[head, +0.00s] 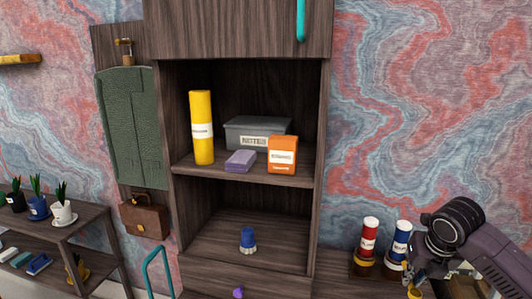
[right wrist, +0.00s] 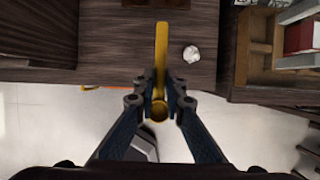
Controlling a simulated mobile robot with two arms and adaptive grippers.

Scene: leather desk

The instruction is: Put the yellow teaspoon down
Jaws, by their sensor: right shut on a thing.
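My right gripper (right wrist: 160,95) is shut on the yellow teaspoon (right wrist: 161,52), which lies between its two fingers in the right wrist view. The long part of the spoon points up the picture over a dark wood surface, and its rounded end sits between the fingers. In the head view my right gripper (head: 424,277) is at the lower right, in front of the red and blue canisters. Only a bit of yellow shows under it there. Whether the spoon touches the wood cannot be told. My left gripper is not in view.
A dark wood surface (right wrist: 100,45) lies under the spoon, with a small white object (right wrist: 191,54) to its right. A red canister (head: 370,235) and a blue canister (head: 401,243) stand near my right gripper. The open cabinet (head: 320,175) stands to their left.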

